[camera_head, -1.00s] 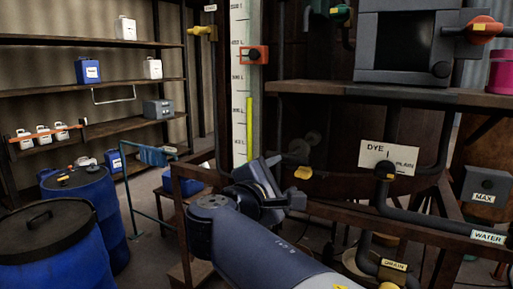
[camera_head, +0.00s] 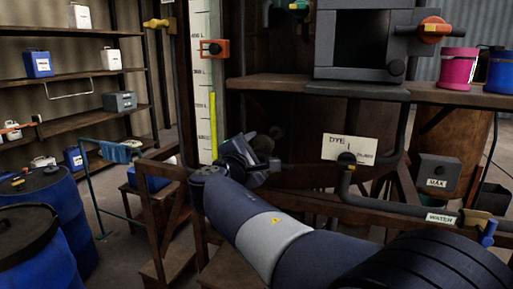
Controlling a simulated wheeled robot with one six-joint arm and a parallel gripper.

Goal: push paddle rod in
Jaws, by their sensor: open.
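I cannot make out a paddle rod in this view. A dark vat area behind the frame, with a faint round shape (camera_head: 262,144), is in shadow and partly covered by my arm. My gripper (camera_head: 250,160) is at the end of my arm, left of centre, in front of this dark area. It is open, its fingers are small and dark, and I see nothing held between them. A white level scale (camera_head: 201,90) with a yellow strip and a red-orange marker (camera_head: 212,48) stands left of and above it.
Wooden rails (camera_head: 395,212) run below. A grey box (camera_head: 360,45) and pink bucket (camera_head: 457,68) stand on the shelf above. Blue barrels (camera_head: 50,215) stand at left.

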